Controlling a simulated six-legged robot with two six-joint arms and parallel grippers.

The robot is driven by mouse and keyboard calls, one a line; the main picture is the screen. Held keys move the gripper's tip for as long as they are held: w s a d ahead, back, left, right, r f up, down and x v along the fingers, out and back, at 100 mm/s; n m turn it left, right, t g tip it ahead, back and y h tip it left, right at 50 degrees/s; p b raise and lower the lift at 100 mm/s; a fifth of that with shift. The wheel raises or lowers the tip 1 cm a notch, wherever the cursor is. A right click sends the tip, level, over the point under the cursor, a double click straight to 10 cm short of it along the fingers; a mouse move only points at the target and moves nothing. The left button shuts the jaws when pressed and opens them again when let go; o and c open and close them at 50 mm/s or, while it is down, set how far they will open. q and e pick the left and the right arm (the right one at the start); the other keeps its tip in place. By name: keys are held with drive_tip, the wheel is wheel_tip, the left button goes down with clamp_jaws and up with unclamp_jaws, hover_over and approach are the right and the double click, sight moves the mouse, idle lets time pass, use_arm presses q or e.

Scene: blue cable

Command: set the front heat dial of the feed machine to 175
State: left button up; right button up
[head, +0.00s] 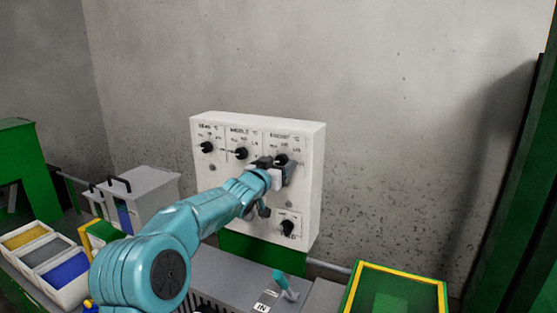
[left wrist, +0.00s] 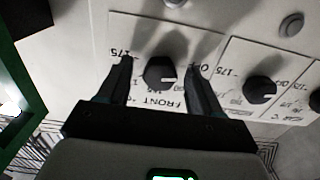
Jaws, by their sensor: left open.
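The front heat dial (left wrist: 160,73) is a round black knob on a white plate that reads FRONT upside down in the left wrist view. Its white mark points right in that view, and a 175 label shows to its left. In the head view the dial (head: 282,159) is the rightmost in the upper row of the white control panel (head: 313,185), partly hidden by my gripper. My left gripper (head: 275,163) is open at it. In the left wrist view the gripper's fingers (left wrist: 159,66) stand on either side of the dial; I cannot tell whether they touch it.
The middle dial (head: 240,153) and left dial (head: 206,147) sit beside it, and another black knob (head: 287,228) sits below. A grey bench top with a teal lever (head: 284,284) is underneath. Coloured bins (head: 58,272) stand at left, a green-yellow tray (head: 398,268) at right.

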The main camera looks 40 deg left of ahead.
use_arm(q)
drive_tip(key=shift+s+r, duration=0.2)
drive_tip(key=shift+s, duration=0.1)
drive_tip(key=c, duration=0.4)
drive_tip(key=shift+w+d, duration=0.1)
drive_tip(key=c, duration=0.7)
drive_tip(key=shift+o, duration=0.2)
